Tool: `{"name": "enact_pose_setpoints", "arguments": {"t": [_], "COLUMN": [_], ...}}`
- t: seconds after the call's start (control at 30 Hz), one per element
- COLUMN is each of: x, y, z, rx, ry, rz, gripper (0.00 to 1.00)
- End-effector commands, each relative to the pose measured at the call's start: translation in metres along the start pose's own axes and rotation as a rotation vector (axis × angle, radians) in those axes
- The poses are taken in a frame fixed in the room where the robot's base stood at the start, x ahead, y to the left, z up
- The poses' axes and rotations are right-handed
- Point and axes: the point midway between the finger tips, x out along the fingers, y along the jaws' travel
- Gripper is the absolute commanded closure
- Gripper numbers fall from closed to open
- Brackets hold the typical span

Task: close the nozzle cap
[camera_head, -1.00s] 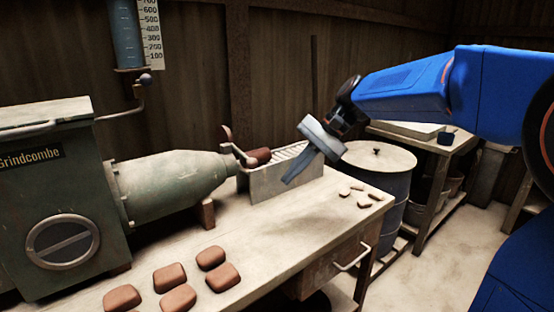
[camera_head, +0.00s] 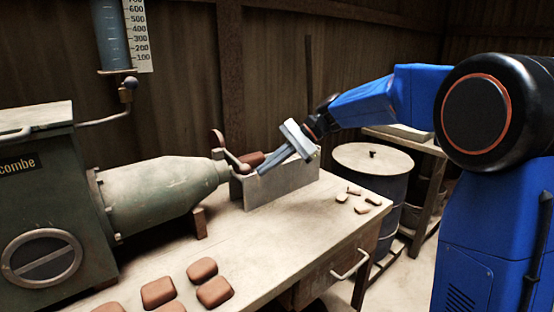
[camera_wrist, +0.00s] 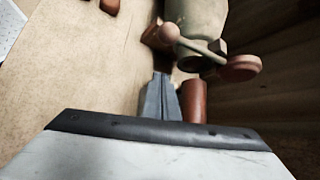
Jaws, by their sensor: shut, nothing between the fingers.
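The nozzle cap (camera_head: 216,138) is a reddish disc standing up above the mouth of the grey-green nozzle (camera_head: 170,190), clear of the opening. A pale lever with a ball end (camera_head: 244,168) runs from it. In the wrist view the cap (camera_wrist: 240,68) is right of the nozzle (camera_wrist: 198,18), and the lever ball (camera_wrist: 168,32) is above my fingertips. My gripper (camera_head: 262,170) is shut and empty, reaching down from the right over the trough, just right of the lever ball. Its fingertips also show in the wrist view (camera_wrist: 161,78), beside a red-brown clay piece (camera_wrist: 194,100). I cannot tell whether they touch.
A grey trough (camera_head: 285,188) stands on the bench (camera_head: 275,240) at the nozzle's mouth. Several clay blocks (camera_head: 202,269) lie at the front and small scraps (camera_head: 362,208) at the right. A drum (camera_head: 385,200) stands beyond the bench. The bench middle is clear.

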Motion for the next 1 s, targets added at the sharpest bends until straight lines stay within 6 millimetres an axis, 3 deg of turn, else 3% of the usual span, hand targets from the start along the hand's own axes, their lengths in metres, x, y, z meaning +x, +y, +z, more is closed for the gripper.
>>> {"name": "enact_pose_setpoints", "arguments": {"t": [0.2, 0.5, 1.0], "x": [0.04, 0.025, 0.023], "y": [0.0, 0.0, 0.0], "z": [0.001, 0.033, 0.038], "rx": [0.001, -0.001, 0.002], "ry": [-0.002, 0.0, 0.0], "rz": [0.002, 0.0, 0.001], "gripper": [1.0, 1.0, 1.0]}}
